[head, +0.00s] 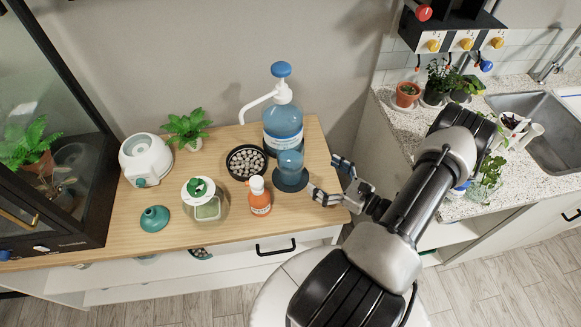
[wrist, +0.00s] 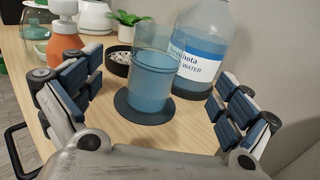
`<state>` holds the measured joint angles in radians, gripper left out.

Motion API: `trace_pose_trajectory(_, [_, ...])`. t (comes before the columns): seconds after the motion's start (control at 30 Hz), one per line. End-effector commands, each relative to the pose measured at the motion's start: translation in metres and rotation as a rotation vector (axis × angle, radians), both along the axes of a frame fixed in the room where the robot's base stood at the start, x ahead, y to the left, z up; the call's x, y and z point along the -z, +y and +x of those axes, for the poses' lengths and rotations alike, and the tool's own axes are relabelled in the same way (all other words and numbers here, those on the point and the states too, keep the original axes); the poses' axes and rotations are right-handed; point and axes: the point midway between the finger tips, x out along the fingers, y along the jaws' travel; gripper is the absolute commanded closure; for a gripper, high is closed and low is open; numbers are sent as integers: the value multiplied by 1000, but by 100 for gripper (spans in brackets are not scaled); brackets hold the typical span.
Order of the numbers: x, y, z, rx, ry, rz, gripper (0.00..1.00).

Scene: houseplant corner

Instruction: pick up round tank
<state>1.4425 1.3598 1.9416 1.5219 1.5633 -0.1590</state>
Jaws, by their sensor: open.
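The round tank (head: 290,162) is a clear cylinder with blue in its lower part. It stands upright on a dark round coaster (head: 291,184) near the right end of the wooden counter. In the wrist view the tank (wrist: 152,76) stands between my two fingers, farther out than the fingertips, with the coaster (wrist: 143,110) under it. My gripper (head: 334,180) is open and empty, just right of the tank, with its fingers pointing at it. Neither finger appears to touch the tank.
A large blue pump bottle (head: 283,128) stands close behind the tank. An orange spray bottle (head: 259,197) and a black bowl of pebbles (head: 246,162) stand to its left. A green-lidded jar (head: 202,199) and green funnel (head: 155,219) are farther left. Bare wood (head: 290,218) lies in front.

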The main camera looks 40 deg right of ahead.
Motion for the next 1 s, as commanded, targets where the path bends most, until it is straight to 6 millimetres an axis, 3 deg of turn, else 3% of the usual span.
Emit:
trace_pose_trajectory(0.1, [2, 7, 27, -7, 0, -1, 4])
trace_pose_trajectory(0.3, [1, 12, 61, -5, 0, -1, 4])
trace_pose_trajectory(0.57, [2, 16, 80, -4, 0, -1, 4])
trace_pose_trajectory(0.8, [3, 23, 114, -5, 0, -2, 4])
trace_pose_trajectory(1.0, [2, 24, 123, -2, 0, -1, 4])
